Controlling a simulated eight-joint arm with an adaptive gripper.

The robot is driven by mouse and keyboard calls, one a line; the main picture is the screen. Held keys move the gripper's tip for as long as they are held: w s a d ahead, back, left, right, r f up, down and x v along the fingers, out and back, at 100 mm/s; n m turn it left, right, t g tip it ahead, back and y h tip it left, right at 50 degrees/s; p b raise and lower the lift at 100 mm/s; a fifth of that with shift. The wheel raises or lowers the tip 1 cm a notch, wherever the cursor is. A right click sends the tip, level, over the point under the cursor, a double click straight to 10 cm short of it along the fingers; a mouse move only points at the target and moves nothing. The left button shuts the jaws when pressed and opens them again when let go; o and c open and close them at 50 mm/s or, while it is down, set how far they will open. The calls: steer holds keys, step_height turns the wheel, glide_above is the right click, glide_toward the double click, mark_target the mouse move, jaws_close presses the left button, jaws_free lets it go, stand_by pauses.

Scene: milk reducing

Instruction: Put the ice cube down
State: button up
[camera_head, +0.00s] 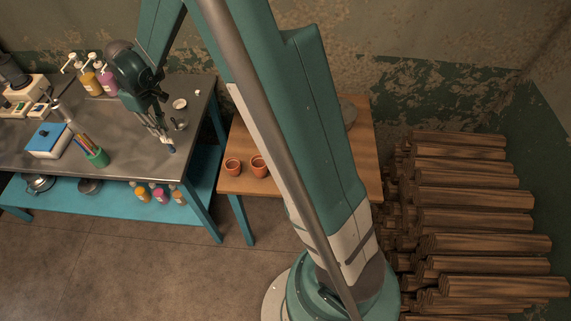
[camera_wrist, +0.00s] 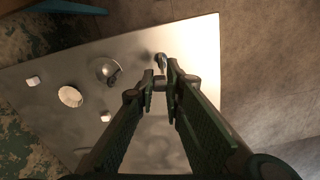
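My gripper (camera_head: 164,139) is over the right front part of the metal table (camera_head: 130,165). In the wrist view its two fingers (camera_wrist: 160,80) come close together with a narrow gap. A small greyish patch shows in that gap; I cannot tell whether it is a held ice cube or the tabletop. A small white cube, like ice, lies on the table at the far left of the wrist view (camera_wrist: 33,81). Another white cube (camera_wrist: 105,117) lies nearer the fingers. A small dark object with a bluish end (camera_head: 172,149) is close by the fingertips.
A white round dish (camera_wrist: 70,96) and a small metal vessel (camera_wrist: 108,71) stand beside the gripper. A wooden table (camera_head: 240,185) with terracotta pots (camera_head: 259,166) is to the right.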

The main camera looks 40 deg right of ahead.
steer(key=s+d+f+m+b, duration=0.2)
steer(key=s+d+m, duration=0.1)
steer(key=s+d, duration=1.1)
steer(key=s+d+f+m+b, duration=0.2)
steer(key=s+d+m+b, duration=0.1)
steer(key=s+d, duration=1.1)
steer(key=d, duration=0.3)
steer(key=shift+s+d+f, duration=0.2)
steer(key=shift+s+d, duration=0.1)
steer(key=shift+f+b, duration=0.8)
steer(key=shift+f, duration=2.15)
steer(key=shift+f+b, duration=0.5)
steer(key=shift+f, duration=1.55)
steer(key=shift+f, duration=0.2)
